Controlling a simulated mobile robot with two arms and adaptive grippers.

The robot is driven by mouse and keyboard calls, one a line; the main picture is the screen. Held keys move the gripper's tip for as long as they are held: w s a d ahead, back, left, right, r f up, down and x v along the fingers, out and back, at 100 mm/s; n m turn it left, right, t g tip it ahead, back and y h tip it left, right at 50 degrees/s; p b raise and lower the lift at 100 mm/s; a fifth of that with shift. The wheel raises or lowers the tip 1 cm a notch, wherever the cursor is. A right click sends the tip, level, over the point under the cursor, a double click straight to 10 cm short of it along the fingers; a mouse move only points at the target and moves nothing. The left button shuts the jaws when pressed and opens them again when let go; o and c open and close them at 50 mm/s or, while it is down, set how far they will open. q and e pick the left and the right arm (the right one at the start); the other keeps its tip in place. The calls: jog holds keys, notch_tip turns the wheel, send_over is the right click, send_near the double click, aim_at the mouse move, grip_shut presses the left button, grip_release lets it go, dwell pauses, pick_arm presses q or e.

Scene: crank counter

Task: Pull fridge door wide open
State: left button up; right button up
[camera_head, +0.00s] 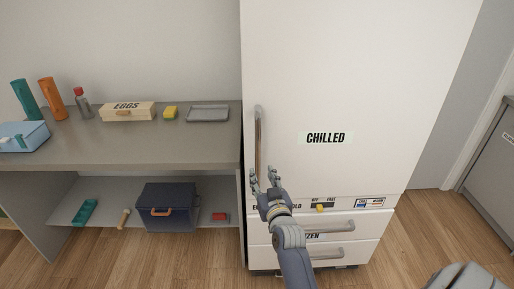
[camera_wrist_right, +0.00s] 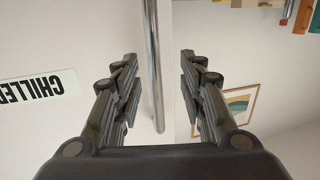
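The fridge door (camera_head: 360,70) is white, bears a CHILLED label (camera_head: 325,138) and is shut. Its long vertical metal handle (camera_head: 259,140) runs along the door's left side. My right gripper (camera_head: 264,177) is at the handle's lower end with its fingers spread. In the right wrist view the handle (camera_wrist_right: 153,65) shows as a bar between the two open fingers, with gaps on both sides; whether it lies fully within their reach, I cannot tell. The CHILLED label (camera_wrist_right: 38,92) appears upside down there. My left gripper is not in view.
Below the door are a control strip with a yellow slider (camera_head: 320,208) and freezer drawers (camera_head: 340,226). A grey counter (camera_head: 200,150) stands close on the left, holding an egg box (camera_head: 127,111), a tray (camera_head: 208,114) and bottles. Bare floor (camera_head: 425,215) lies to the right.

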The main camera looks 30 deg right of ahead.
aim_at(259, 154)
jog(key=w+d, duration=0.1)
jog(key=w, duration=0.1)
jog(key=w+d+r+p, duration=0.1)
jog(key=w, duration=0.2)
jog(key=w+d+r, duration=0.1)
jog(key=w+d, duration=0.1)
jog(key=w, duration=0.1)
jog(key=shift+r, duration=0.2)
jog(key=shift+w+d, duration=0.2)
jog(key=shift+w, duration=0.5)
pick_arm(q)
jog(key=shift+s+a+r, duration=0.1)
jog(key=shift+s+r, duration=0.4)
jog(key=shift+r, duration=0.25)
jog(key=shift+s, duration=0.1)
pick_arm(e)
jog(key=shift+c, duration=0.9)
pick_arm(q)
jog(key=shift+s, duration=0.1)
pick_arm(e)
jog(key=shift+f, duration=0.1)
grip_shut()
